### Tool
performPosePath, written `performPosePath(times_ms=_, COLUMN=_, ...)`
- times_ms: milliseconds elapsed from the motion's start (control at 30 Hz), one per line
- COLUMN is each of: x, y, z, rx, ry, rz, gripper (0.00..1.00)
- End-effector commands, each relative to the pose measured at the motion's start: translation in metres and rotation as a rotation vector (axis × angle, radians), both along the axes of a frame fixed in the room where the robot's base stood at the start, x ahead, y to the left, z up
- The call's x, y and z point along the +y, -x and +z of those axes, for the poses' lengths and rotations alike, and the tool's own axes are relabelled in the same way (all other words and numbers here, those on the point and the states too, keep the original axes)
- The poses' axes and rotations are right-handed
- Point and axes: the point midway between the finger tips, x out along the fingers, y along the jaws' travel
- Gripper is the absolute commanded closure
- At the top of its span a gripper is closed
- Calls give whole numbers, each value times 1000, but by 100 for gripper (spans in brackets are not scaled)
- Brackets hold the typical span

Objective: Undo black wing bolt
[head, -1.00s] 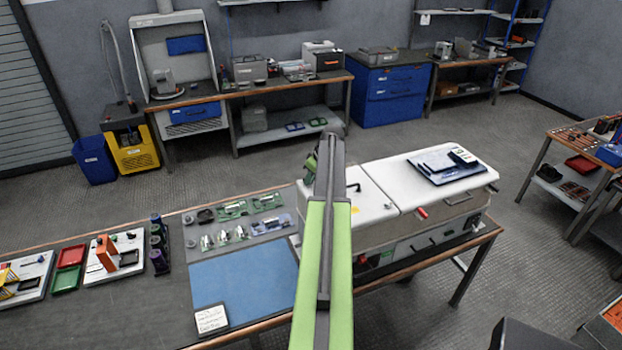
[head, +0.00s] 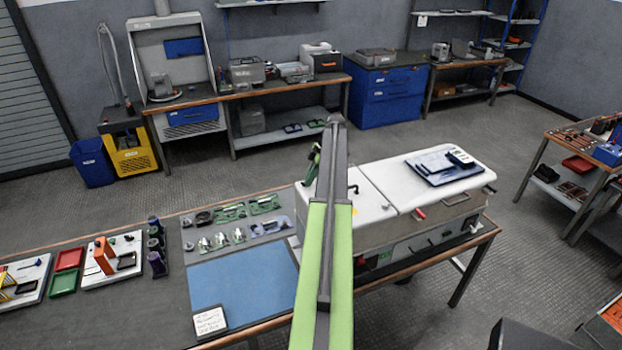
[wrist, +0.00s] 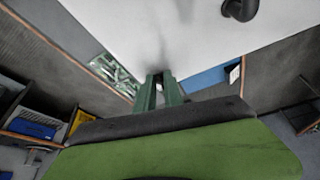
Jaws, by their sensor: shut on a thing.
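My gripper (wrist: 159,77) shows in the wrist view as two green fingers close together over the edge of the white lid (wrist: 200,50). A small dark piece (wrist: 158,84) is between the fingers. It appears to be the black wing bolt, but its wings cannot be made out. In the head view my gripper (head: 311,166) is at the left side of the white-lidded machine (head: 440,222), partly hidden behind my arm. I cannot tell whether the dark piece is still seated or free.
A black handle (head: 353,189) stands on the white lid; a tablet-like panel (head: 440,165) lies to its right. Left of the machine are a blue mat (head: 240,290), a grey tray with several metal parts (head: 265,234) and a white note (head: 209,321).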

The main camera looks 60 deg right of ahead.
Motion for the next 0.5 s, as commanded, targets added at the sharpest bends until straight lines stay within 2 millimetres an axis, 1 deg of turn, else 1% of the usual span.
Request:
performPosePath(times_ms=200, x=-1, y=-1, z=0, rx=1, ry=1, rz=51, gripper=100)
performPosePath(times_ms=500, x=-1, y=-1, z=0, rx=-1, ry=1, rz=64, gripper=100)
